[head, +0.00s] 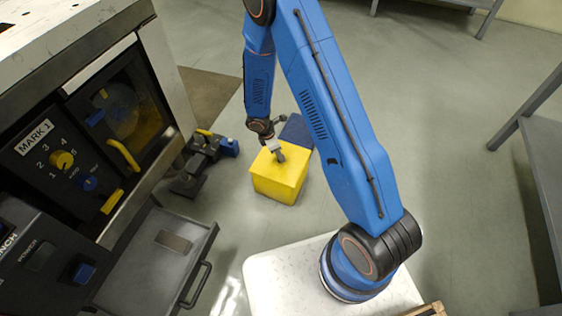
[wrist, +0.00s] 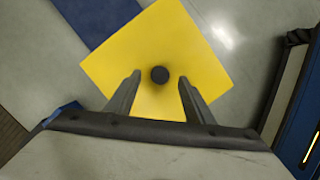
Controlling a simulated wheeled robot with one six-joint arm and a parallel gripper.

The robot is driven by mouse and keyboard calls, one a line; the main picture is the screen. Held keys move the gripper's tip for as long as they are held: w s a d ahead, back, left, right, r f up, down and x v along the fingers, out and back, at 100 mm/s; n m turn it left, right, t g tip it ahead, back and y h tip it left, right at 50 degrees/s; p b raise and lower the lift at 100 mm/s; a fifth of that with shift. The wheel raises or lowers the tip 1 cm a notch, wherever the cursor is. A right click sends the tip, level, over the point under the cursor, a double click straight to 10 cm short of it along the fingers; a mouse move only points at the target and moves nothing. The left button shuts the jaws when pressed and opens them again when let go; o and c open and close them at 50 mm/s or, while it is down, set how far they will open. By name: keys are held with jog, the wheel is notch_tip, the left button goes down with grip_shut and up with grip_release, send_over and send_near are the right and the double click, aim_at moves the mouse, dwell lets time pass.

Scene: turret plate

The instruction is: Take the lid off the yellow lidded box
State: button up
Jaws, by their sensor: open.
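The yellow lidded box (head: 277,184) stands on the floor in the head view, with its flat yellow lid (head: 270,166) on top. My gripper (head: 279,155) is above the lid in the head view and hides the knob there. In the wrist view my gripper (wrist: 158,80) is open, with one finger to each side of the knob. Neither finger visibly touches the knob. The inside of the box is hidden by the lid.
A dark blue mat or panel (head: 297,131) lies behind the box. A black and blue device (head: 200,160) stands on the floor to its left. A machine with an open grey drawer (head: 165,262) is at the left. The floor (head: 450,120) to the right is clear.

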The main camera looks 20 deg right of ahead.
jog(key=shift+x, duration=1.35)
grip_shut()
jog(key=shift+r, duration=0.1)
